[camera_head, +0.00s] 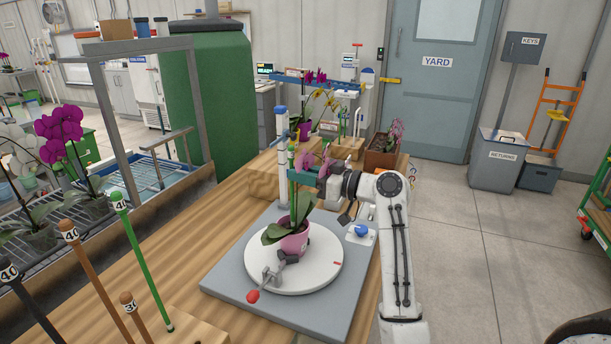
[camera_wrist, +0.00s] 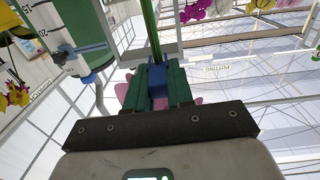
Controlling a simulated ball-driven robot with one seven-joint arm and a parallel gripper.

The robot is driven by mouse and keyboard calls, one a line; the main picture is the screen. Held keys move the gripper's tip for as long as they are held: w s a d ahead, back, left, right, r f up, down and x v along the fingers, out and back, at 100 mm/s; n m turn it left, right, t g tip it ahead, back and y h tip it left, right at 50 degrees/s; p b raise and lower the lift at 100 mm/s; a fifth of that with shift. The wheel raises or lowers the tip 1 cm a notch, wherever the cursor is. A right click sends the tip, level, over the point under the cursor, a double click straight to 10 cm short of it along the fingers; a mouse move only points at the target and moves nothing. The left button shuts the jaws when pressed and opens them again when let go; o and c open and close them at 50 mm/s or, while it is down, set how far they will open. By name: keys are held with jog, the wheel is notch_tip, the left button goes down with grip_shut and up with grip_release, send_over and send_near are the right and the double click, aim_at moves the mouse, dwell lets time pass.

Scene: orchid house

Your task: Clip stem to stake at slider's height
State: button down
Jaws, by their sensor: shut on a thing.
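A potted orchid in a pink pot (camera_head: 291,243) stands on a white turntable (camera_head: 318,272). A thin green stake (camera_head: 291,160) rises from the pot; a green stake (camera_wrist: 149,28) also shows in the wrist view. Beside it stands a white gauge post (camera_head: 281,170); the wrist view shows its scale and a blue slider (camera_wrist: 82,50). My gripper (camera_head: 308,177) is beside the upper plant, its green fingers (camera_wrist: 158,88) shut on a small blue clip (camera_wrist: 158,76). The stake meets the clip in that view; I cannot tell whether the clip encloses it. The stem is mostly hidden.
The turntable sits on a grey board (camera_head: 232,281) on the wooden bench. Labelled stakes (camera_head: 140,255) stand front left. A planter box (camera_head: 381,152) and other orchids are behind.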

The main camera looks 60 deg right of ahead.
jog(key=shift+w, duration=0.2)
jog(key=c, duration=0.9)
grip_release()
